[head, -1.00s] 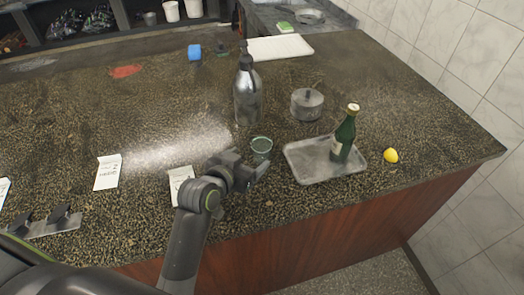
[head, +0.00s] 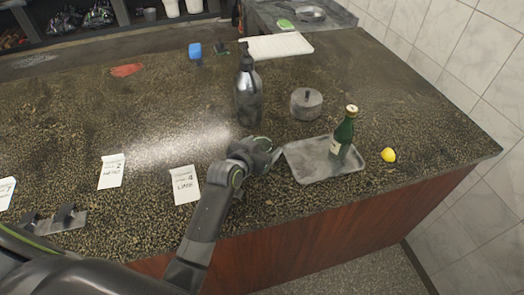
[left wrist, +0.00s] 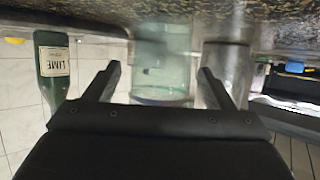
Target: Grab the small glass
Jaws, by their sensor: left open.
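The small glass (left wrist: 160,72) is clear and greenish. In the left wrist view, which is upside down, it shows in the middle, between my left gripper's two spread fingers and beyond or at their tips; I cannot tell whether they touch it. In the head view my left gripper (head: 268,153) reaches over the counter and hides most or all of the glass. The gripper is open and grips nothing. My right gripper is not in view.
A metal tray (head: 308,174) with a green bottle (head: 343,134) stands close to the right of the gripper. A dark metal bottle (head: 248,95) and a round lidded pot (head: 306,103) stand behind. A lemon (head: 388,155) and paper cards (head: 186,184) lie on the counter.

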